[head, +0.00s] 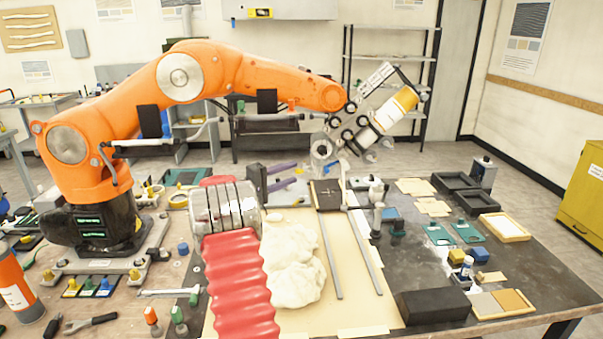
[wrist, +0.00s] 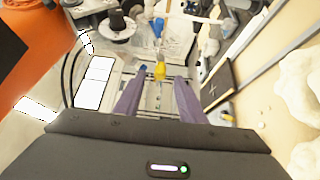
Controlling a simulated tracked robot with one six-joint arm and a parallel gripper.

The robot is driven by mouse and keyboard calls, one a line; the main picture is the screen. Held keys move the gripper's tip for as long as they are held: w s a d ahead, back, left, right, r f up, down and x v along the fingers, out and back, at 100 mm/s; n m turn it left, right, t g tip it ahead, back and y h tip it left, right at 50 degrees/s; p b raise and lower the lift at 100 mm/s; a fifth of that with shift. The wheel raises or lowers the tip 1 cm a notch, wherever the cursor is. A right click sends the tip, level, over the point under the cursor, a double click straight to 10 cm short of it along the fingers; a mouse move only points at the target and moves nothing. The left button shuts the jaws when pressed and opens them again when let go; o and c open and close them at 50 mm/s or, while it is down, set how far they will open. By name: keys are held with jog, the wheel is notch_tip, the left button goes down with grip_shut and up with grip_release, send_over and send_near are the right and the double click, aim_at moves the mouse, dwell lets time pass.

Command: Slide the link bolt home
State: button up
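My gripper (head: 296,174) has two purple fingers on a dark body, beyond the metal drum in the head view, pointing right. In the wrist view my gripper (wrist: 161,76) has its fingers apart, with a visible gap. A small yellow knob-like part (wrist: 160,70) lies in line with this gap, near the fingertips; I cannot tell whether it is between or beyond them. No finger visibly touches it. A blue part (wrist: 157,28) is farther along the same line. I cannot tell for sure which part is the link bolt.
An orange arm (head: 185,80) arches over the table, carrying a yellow-and-white cylinder (head: 395,108). The metal drum (head: 224,208), red corrugated sheet (head: 238,285) and white foam (head: 292,265) stand near my gripper. Two rails (head: 330,255) run along the board. Trays (head: 502,227) lie at right.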

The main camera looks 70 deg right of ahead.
jog(key=w, duration=0.1)
jog(key=w+a, duration=0.1)
jog(key=w, duration=0.1)
jog(key=shift+w+a, duration=0.25)
jog(key=shift+a, duration=0.15)
dwell(0.5)
dwell(0.6)
jog(key=w+a+r+n+t+y, duration=0.1)
jog(key=a+r+t+y, duration=0.15)
jog(key=a, duration=0.95)
jog(key=w+a+r+t+y, duration=0.1)
jog(key=a+t+y, duration=0.15)
jog(key=a, duration=0.85)
jog(key=w+a+r+n+t+y, duration=0.1)
jog(key=w+a+r+t, duration=0.15)
jog(key=a, duration=0.95)
jog(key=s+a+f+n+t+y, duration=0.1)
jog(key=s+a+f+t+y, duration=0.1)
jog(key=a, duration=1)
jog(key=s+a+f+n+t+y, duration=0.1)
jog(key=s+a+y, duration=0.3)
jog(key=a, duration=0.8)
jog(key=s+a+f+n+t+y, duration=0.1)
jog(key=s+a+f+t+y, duration=0.2)
jog(key=a, duration=0.9)
jog(key=s+t, duration=0.1)
jog(key=s, duration=0.2)
jog(key=shift+s+f+n+y, duration=0.25)
jog(key=shift+s+n+y, duration=0.1)
jog(key=shift+n+y, duration=0.05)
